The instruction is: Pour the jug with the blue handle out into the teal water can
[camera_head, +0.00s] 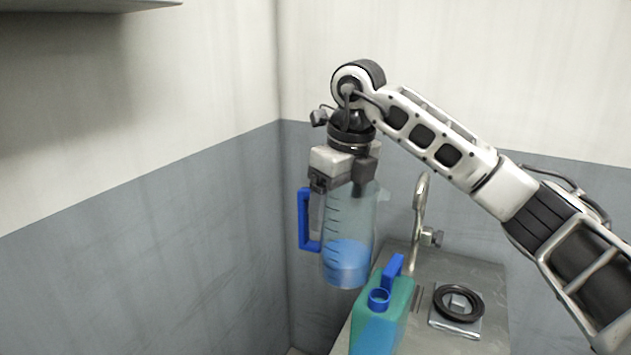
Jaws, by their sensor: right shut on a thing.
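The clear jug (351,228) with the blue handle (304,220) hangs upright in the air, with blue liquid in its lower part. My right gripper (338,188) points down and is shut on the jug at its upper handle side; the exact contact is partly hidden by the gripper. The teal water can (385,312) stands on the counter, with a blue neck ring around its opening (380,297) and a blue grip on top. The jug's base is just above and to the left of the can's opening in the picture. My left gripper is out of view.
The grey counter (421,334) holds a black ring (459,302) on a pale square plate, right of the can. A metal tap (421,205) rises behind the can. Walls close in at the left and back. A shelf edge (90,6) shows at the top left.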

